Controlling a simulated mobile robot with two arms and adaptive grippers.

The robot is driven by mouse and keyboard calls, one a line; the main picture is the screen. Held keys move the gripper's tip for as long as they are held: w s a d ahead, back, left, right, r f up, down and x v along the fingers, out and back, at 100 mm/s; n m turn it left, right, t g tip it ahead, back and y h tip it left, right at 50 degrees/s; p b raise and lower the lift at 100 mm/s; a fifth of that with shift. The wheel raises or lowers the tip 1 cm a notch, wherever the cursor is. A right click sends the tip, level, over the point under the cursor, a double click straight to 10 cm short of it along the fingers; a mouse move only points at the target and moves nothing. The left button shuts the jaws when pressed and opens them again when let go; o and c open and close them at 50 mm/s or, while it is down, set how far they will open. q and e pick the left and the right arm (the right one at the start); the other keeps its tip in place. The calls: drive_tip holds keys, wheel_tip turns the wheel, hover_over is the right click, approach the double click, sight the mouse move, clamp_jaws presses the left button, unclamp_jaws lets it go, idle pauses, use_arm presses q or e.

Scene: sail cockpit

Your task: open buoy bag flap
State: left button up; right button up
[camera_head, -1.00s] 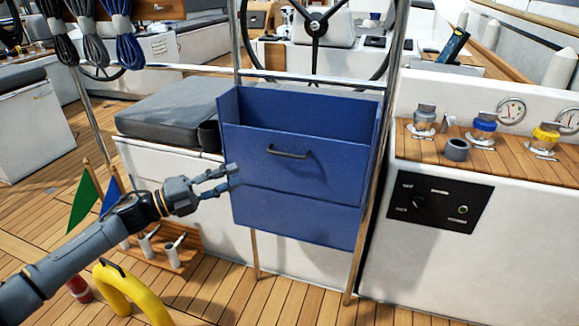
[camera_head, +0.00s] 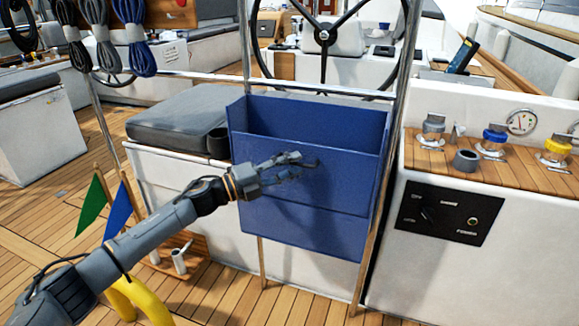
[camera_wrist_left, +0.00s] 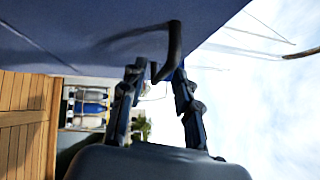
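The blue buoy bag (camera_head: 300,232) hangs between two metal posts, with its top open and its inside showing. Its front flap (camera_head: 350,170) lies flat against the front, with a lower edge across the middle. The dark handle (camera_head: 313,164) on the flap is mostly hidden behind my left gripper (camera_head: 300,166). In the left wrist view the handle (camera_wrist_left: 174,42) stands out from the blue panel, close to the fingertips and partly between them. The left gripper's fingers (camera_wrist_left: 157,78) are parted there; contact with the handle cannot be told. My right gripper is not in view.
A grey cushioned bench (camera_head: 180,120) stands left of the bag. A white console with a wooden top (camera_head: 480,163) and a black switch panel (camera_head: 445,213) is at the right. Green (camera_head: 92,207) and blue flags and a yellow ring (camera_head: 140,298) are at lower left.

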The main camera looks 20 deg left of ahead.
use_arm(q)
clamp_jaws()
drive_tip(key=shift+s+f, duration=0.1)
idle(0.3)
